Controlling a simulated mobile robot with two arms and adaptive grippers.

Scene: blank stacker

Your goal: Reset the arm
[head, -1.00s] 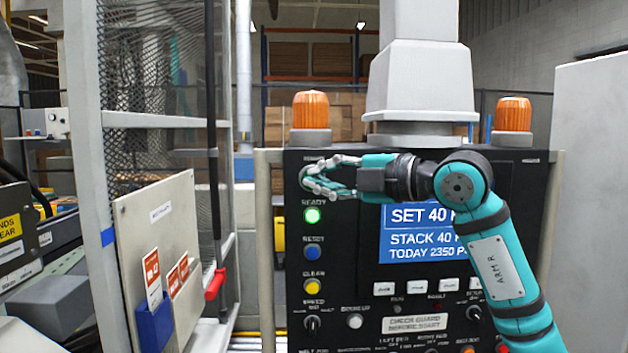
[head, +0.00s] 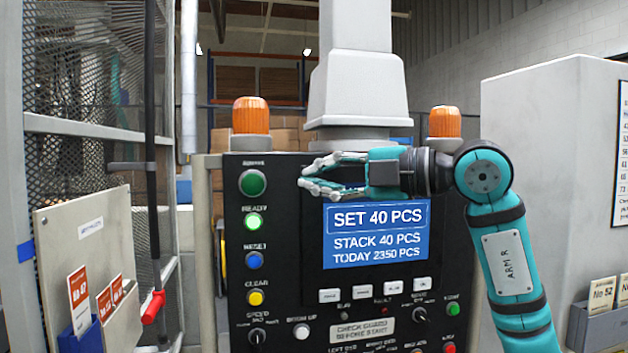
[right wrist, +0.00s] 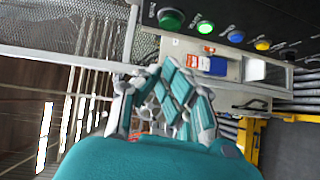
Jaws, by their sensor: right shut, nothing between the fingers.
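My right arm, labelled ARM R, comes up from the lower right in the head view. Its gripper (head: 325,178) points left in front of the black control panel (head: 285,290), shut and empty. It covers the panel just above the blue screen (head: 376,232), which reads SET 40 PCS, STACK 40 PCS, TODAY 2350 PCS. The gripper also shows in the right wrist view (right wrist: 172,85), with the panel's buttons beyond it. Left of it are a large green button (head: 252,183) and a lit green READY button (head: 253,222). My left gripper is not in view.
A blue RESET button (head: 255,260) and a yellow CLEAR button (head: 255,297) sit below READY. A mesh guard (head: 75,75) with a red handle (head: 153,307) is at left; a grey cabinet (head: 550,190) is at right.

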